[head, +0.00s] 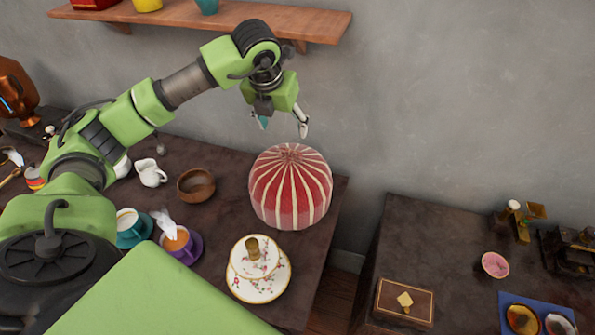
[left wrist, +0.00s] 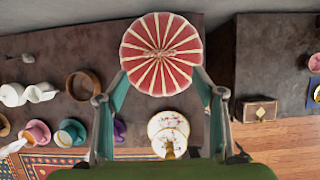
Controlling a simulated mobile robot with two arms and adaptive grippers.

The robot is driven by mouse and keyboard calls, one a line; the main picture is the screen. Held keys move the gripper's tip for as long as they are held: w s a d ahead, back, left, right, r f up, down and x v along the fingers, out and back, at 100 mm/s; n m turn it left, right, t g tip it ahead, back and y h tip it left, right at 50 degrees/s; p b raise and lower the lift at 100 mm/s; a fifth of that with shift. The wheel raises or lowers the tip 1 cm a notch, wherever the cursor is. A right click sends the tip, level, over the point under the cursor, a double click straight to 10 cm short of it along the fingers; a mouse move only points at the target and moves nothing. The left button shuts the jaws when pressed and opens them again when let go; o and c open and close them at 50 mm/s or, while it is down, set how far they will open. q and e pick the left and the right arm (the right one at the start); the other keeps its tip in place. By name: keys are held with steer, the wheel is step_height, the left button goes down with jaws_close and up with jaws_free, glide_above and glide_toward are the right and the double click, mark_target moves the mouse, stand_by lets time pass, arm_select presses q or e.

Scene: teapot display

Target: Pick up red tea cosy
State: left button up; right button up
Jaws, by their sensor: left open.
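The red tea cosy (head: 290,187), with cream stripes and a dome shape, stands upright near the right end of the left dark table. My left gripper (head: 283,124) is open and empty, above the cosy with its fingers pointing down. In the left wrist view the cosy (left wrist: 162,50) shows from above, at the far end of the view beyond the open fingertips (left wrist: 160,93). No contact between fingers and cosy shows. My right gripper is not in view.
A floral plate with a lidded dish (head: 260,285) stands close in front of the cosy. A brown bowl (head: 196,186), white jug (head: 150,173) and cups stand to its left. A shelf (head: 310,24) is on the wall. A gap separates the right table (head: 440,225), which holds a box (head: 404,300).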

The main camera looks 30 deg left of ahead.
arm_select(q)
steer(key=p, duration=0.2)
glide_toward(290, 149)
steer(key=f, duration=0.2)
steer(key=shift+w+a+f, duration=0.1)
steer(key=shift+w+f, duration=0.35)
steer(key=shift+f, duration=0.15)
steer(key=shift+w+a+f, duration=0.15)
steer(key=shift+w+f, duration=0.3)
steer(key=shift+f, duration=0.15)
steer(key=shift+w+f, duration=0.1)
steer(key=shift+f, duration=0.15)
steer(key=shift+w+f+p, duration=0.1)
steer(key=shift+f+p, duration=0.1)
steer(key=shift+p, duration=0.1)
steer(key=p+x, duration=0.2)
steer(key=x, duration=0.2)
steer(key=shift+f, duration=0.2)
steer(key=shift+w+f, duration=0.1)
steer(key=shift+f, duration=0.2)
steer(key=shift+r, duration=0.1)
steer(key=c, duration=1.6)
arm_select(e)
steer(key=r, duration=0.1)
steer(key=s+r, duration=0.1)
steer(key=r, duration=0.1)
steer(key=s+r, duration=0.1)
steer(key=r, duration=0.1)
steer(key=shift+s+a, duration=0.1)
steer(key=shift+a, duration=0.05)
